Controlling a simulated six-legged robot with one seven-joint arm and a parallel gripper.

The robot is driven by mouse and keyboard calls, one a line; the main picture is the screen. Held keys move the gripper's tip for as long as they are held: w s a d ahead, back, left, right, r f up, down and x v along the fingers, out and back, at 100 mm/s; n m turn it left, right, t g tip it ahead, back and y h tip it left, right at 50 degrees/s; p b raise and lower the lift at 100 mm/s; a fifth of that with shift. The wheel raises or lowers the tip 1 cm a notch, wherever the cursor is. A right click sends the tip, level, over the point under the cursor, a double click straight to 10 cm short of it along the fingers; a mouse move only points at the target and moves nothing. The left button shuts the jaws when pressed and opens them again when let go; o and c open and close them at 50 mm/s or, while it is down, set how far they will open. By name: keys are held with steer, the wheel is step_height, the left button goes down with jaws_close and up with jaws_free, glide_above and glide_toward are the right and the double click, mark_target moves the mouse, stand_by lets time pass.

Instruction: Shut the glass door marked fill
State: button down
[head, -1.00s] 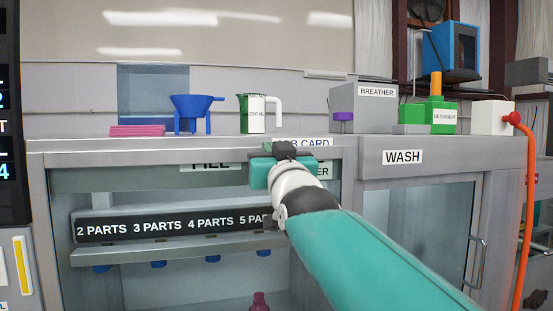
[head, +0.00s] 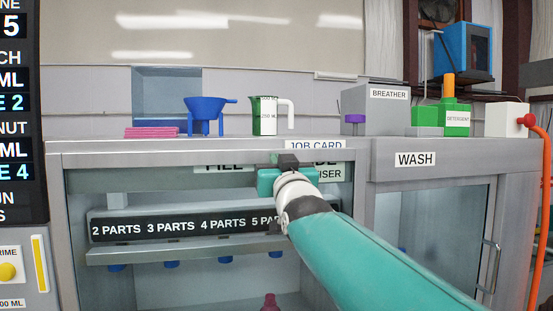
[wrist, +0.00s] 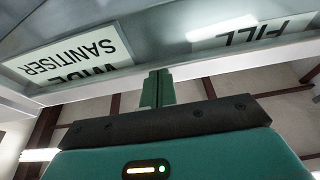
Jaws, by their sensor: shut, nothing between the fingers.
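The FILL label (head: 225,168) shows under the counter's front edge in the head view, its lettering partly cut off. It also shows upside down with glare at the upper right of the wrist view (wrist: 252,33). The glass door's outline is unclear; a greenish band (head: 130,180) runs across the top of the bay, and I cannot tell the door's angle. My gripper (head: 287,160) is at the upper right of this bay, in front of the labels. Its fingers (wrist: 157,88) are together and empty, just below the labelled panel in the wrist view; contact is unclear.
A sanitiser label (head: 331,174) is right of my gripper. The wash cabinet (head: 425,220) with a handle stands at the right. A blue funnel (head: 206,105), green-and-white jug (head: 264,115) and breather box (head: 382,110) stand on the counter. A dispenser bar (head: 180,227) spans the bay.

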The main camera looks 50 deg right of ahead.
step_height(320, 180, down, 10)
stand_by(0.4)
step_height(320, 180, up, 4)
steer(key=r, duration=0.1)
steer(key=v, duration=1)
steer(key=shift+f, duration=0.25)
steer(key=shift+s+a, duration=0.1)
